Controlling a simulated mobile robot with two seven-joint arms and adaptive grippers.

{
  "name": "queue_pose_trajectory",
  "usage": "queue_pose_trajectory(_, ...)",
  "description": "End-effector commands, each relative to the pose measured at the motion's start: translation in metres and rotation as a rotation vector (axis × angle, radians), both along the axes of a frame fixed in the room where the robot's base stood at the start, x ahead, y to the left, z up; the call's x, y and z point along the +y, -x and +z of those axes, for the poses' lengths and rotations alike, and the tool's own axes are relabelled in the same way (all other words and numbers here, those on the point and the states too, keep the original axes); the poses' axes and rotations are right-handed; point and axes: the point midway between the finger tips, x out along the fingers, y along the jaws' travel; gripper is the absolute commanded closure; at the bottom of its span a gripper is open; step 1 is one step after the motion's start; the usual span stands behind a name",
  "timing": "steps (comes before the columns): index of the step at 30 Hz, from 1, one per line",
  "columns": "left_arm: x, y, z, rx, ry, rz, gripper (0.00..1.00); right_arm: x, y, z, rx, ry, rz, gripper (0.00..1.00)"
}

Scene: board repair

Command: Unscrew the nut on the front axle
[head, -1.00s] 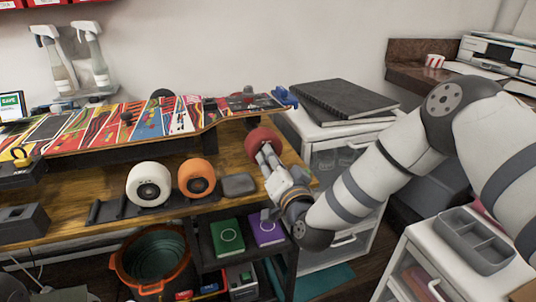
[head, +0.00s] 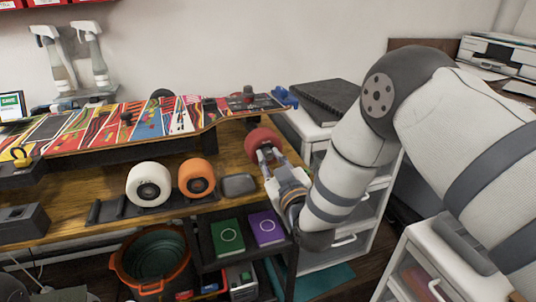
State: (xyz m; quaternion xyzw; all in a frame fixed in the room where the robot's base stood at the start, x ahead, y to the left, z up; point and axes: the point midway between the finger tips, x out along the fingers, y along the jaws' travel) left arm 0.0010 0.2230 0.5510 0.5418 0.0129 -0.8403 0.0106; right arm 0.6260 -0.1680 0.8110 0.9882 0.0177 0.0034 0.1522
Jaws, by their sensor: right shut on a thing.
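A skateboard deck (head: 150,128) with colourful graphics lies along the bench, its right end towards the drawer cabinet. A red wheel (head: 258,136) is under its right end, on the front axle. My right gripper (head: 265,153) points up at the outer face of this wheel. Its fingers are close together at the wheel's centre, shut on the axle nut, which they hide. My left gripper is not in view.
A white wheel (head: 148,184), an orange wheel (head: 196,178) and a grey rounded item (head: 239,185) stand along the bench's front. An orange-rimmed bucket (head: 152,286) is below. White drawers (head: 352,222) stand close to my right arm.

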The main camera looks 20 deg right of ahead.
Motion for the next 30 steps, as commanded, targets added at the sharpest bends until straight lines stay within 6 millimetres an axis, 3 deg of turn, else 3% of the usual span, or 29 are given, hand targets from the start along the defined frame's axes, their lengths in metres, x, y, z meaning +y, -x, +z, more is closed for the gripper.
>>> queue_pose_trajectory(5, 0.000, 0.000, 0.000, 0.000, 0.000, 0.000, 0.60, 0.001, 0.000, 0.000, -0.013, 0.343, 0.002, 1.00)
queue_pose_trajectory(11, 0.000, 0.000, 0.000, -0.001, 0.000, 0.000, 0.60, 0.000, 0.001, 0.000, -0.010, 0.323, -0.002, 1.00)
queue_pose_trajectory(30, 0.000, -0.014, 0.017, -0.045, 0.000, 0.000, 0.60, -0.001, 0.033, 0.001, -0.012, 0.320, -0.001, 1.00)
